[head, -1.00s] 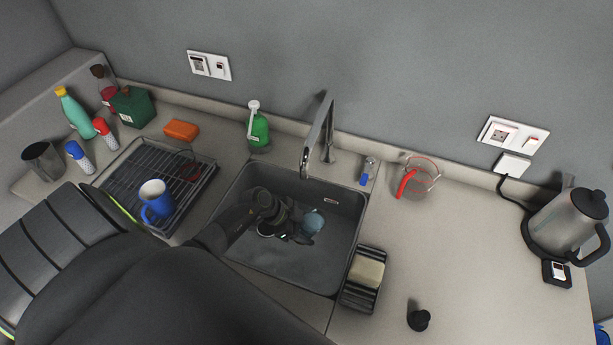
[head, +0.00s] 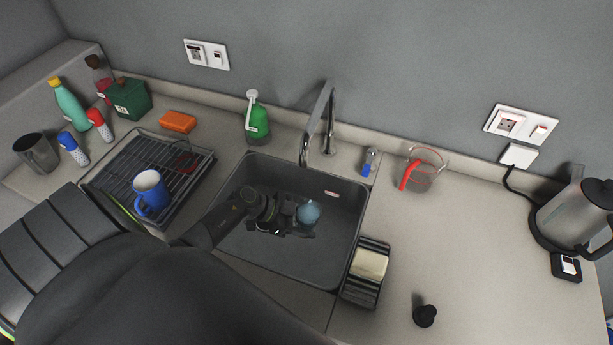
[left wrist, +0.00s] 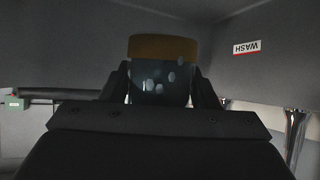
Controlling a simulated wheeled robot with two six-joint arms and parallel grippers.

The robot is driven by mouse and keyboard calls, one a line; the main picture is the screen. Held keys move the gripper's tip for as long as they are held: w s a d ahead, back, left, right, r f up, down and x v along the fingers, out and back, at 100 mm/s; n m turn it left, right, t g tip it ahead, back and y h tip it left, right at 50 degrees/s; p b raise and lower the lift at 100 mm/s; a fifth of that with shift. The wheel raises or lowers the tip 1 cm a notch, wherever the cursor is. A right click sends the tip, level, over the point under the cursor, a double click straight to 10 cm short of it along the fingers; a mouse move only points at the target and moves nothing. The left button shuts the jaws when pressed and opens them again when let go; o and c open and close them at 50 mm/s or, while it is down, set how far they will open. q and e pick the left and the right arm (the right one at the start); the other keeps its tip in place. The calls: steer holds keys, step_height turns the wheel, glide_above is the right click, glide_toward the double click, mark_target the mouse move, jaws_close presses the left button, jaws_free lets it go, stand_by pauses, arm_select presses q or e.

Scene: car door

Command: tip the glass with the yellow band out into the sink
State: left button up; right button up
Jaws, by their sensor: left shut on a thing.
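The glass with the yellow band shows in the left wrist view, with its orange-yellow band (left wrist: 163,48) at the far end and pale spots on its clear part. My left gripper (head: 288,222) is inside the sink basin, shut on this glass (head: 308,212), which looks pale blue in the head view. The sink's WASH label is upside down in the wrist view, so the gripper is rolled over and the glass is turned with it. Whether liquid remains inside is not clear. The grey sink (head: 338,235) surrounds the gripper. My right gripper is out of view.
The tap (head: 320,125) rises behind the sink. A sponge holder (head: 366,272) stands at its right edge, and a drying rack (head: 185,195) with a blue mug (head: 150,190) on its left. A red-handled jug (head: 425,170) and kettle (head: 575,215) stand right; the counter between is mostly clear.

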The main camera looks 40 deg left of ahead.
arm_select(q)
steer(key=shift+f+t+h+b, duration=0.1)
steer(key=shift+t+h+b, duration=0.4)
steer(key=shift+b, duration=0.45)
